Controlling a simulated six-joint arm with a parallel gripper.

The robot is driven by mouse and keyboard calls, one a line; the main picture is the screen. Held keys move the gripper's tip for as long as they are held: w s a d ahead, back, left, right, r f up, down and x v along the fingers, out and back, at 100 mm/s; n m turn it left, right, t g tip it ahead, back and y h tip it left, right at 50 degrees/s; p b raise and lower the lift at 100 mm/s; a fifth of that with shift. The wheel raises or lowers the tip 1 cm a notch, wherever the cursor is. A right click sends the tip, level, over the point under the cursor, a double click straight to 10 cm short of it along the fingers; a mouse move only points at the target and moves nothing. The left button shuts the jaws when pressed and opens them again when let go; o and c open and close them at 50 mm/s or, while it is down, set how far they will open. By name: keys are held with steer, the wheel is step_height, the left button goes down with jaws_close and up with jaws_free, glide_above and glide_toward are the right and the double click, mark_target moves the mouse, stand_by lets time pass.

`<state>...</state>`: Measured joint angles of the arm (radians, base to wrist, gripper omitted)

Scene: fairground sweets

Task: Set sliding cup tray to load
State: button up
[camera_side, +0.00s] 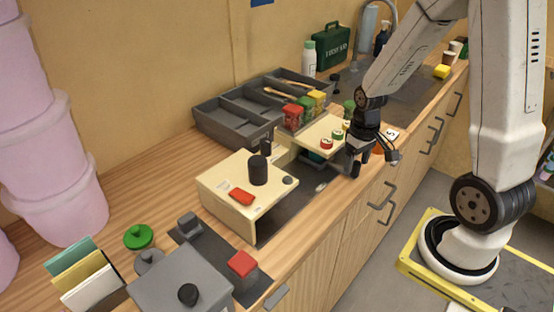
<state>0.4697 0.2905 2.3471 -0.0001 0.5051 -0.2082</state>
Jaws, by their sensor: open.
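A cream sliding tray (309,132) with several small red and green round pieces on it stands at the centre of the counter. It looks to be the cup tray, next to a low cream stand (222,190). The stand carries a black cylinder (258,170), a red block (241,197) and a dark round knob. My gripper (358,168) points down at the tray's right front corner, close to the counter's front edge. It is open, with nothing seen between its fingers. I cannot tell if it touches the tray. The arm hides part of the tray's right side.
A grey compartment organiser (228,123) stands behind the tray, with red, green and yellow-topped jars (302,112) at its front. A grey box with a knob (180,285) and a red-lidded container (242,263) stand front left. Pink tubs (52,170) stand far left. Drawer handles line the counter front.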

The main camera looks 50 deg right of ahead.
steer(key=shift+f, duration=0.8)
jaws_close()
stand_by(1.0)
